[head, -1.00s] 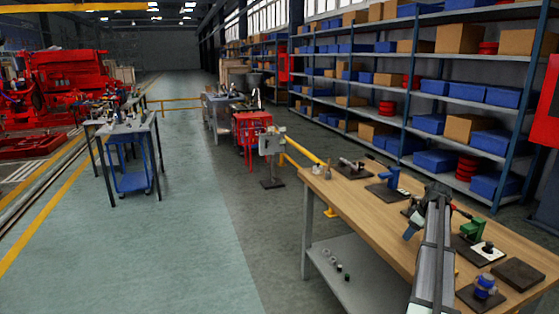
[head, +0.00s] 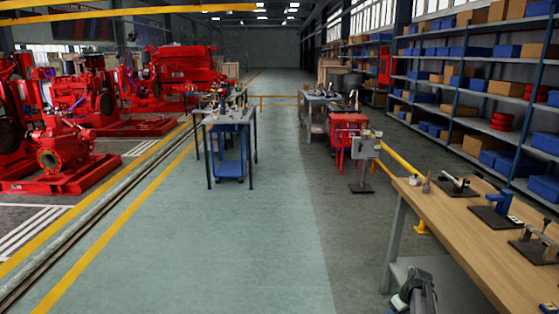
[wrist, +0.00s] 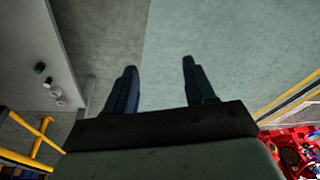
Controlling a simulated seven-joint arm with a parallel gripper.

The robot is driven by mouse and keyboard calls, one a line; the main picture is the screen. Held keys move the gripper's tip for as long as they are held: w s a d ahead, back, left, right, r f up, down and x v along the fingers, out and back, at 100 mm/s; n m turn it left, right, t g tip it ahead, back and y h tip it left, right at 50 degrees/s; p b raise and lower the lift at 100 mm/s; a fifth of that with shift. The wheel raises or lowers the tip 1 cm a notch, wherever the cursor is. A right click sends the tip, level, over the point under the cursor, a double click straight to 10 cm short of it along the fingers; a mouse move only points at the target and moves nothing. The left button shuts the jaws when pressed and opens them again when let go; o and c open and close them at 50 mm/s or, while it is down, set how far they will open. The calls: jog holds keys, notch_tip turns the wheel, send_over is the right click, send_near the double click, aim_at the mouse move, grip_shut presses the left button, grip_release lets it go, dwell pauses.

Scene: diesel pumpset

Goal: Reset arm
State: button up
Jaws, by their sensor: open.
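My gripper (wrist: 160,68) shows in the wrist view with its two dark fingers apart and nothing between them. Grey-green floor lies beyond the fingertips. In the head view, only a dark grey part of my arm (head: 415,292) shows at the bottom edge, beside the workbench (head: 437,215).
Tools on dark plates, including a blue one (head: 503,201), stand on the bench. The bench's lower shelf (wrist: 28,60) carries several small parts. A yellow rail (head: 400,163) runs behind the bench. Red pumpsets (head: 62,150) stand at left.

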jog(key=s+a+f+m+g, duration=0.2)
jog(key=s+a+f+g, duration=0.2)
jog(key=s+a+f, duration=1.45)
jog(key=s+a+f+m+g, duration=0.1)
jog(key=s+a, duration=0.1)
jog(key=s, duration=0.8)
jog(key=s+a+f+g+h, duration=0.1)
jog(key=s+a+f+g, duration=0.1)
jog(key=s, duration=0.7)
jog(key=s+a+f+m+g, duration=0.1)
jog(key=s+a, duration=0.2)
jog(key=s, duration=0.7)
jog(key=shift+s+f+m+g+h, duration=0.3)
jog(key=shift+s+f+g+h, duration=0.05)
jog(key=shift+f+g+h, duration=0.05)
